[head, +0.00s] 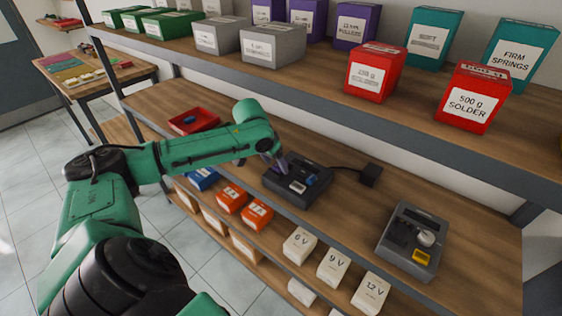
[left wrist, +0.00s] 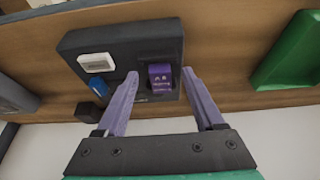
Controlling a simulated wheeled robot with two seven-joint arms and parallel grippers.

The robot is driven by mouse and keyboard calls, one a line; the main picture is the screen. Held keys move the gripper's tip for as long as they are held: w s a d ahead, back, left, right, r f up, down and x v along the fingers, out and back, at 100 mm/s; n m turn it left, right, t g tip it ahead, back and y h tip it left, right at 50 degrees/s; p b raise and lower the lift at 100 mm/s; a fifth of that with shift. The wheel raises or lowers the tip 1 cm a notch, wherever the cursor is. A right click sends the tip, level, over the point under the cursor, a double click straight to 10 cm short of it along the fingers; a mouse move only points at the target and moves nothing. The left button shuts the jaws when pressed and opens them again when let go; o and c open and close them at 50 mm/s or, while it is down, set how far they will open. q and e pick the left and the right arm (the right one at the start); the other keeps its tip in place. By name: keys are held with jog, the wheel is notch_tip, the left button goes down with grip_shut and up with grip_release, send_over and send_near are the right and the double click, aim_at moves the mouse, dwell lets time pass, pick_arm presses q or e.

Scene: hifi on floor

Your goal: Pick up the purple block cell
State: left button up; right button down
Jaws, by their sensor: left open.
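The purple block cell (left wrist: 161,78) sits in a slot of a dark charger-like box in the left wrist view. The dark box (left wrist: 120,42) also holds a white block (left wrist: 96,62) and a blue block (left wrist: 92,88). My left gripper (left wrist: 160,74) is open, with one pale purple finger on each side of the purple cell; I cannot tell whether they touch it. In the head view the same box (head: 296,191) stands on the middle shelf, and my left gripper (head: 273,162) reaches down at its left end. The purple cell cannot be made out there. My right gripper is not in view.
A grey device with a yellow block (head: 421,257) stands to the right on the middle shelf (head: 345,215). A black adapter (head: 371,174) lies behind the box. A red tray (head: 194,121) is to the left. The upper shelf (head: 310,62) overhangs, carrying labelled boxes.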

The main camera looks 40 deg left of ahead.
pick_arm(q)
jog(key=shift+w+f, duration=0.2)
jog(key=shift+f, duration=0.1)
jog(key=shift+s, duration=0.1)
jog(key=shift+c, duration=0.9)
jog(key=shift+s+r, duration=0.1)
jog(key=c, duration=0.5)
grip_shut()
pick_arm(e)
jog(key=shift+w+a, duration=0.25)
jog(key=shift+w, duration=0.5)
pick_arm(q)
jog(key=shift+r, duration=0.1)
